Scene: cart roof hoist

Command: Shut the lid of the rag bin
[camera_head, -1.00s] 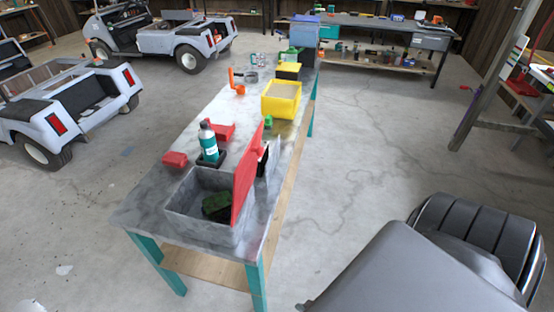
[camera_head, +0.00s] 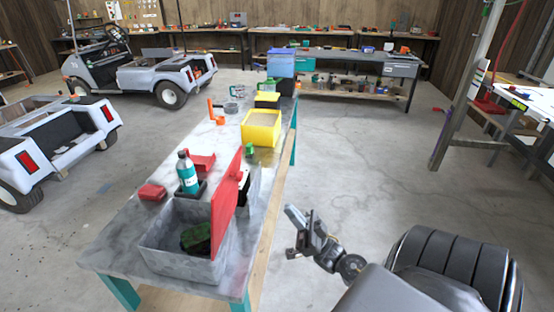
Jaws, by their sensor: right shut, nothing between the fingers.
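The rag bin (camera_head: 172,256) is a grey open box at the near end of the long workbench. Its red lid (camera_head: 227,204) stands upright along the bin's right side, so the bin is open. A dark green rag (camera_head: 197,238) lies inside. My right gripper (camera_head: 291,232) is shut and empty, in the air off the bench's right edge, to the right of the lid and apart from it. My left gripper is not in view.
A yellow bin (camera_head: 261,128) and a small green item (camera_head: 249,150) are farther along the bench (camera_head: 119,233).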

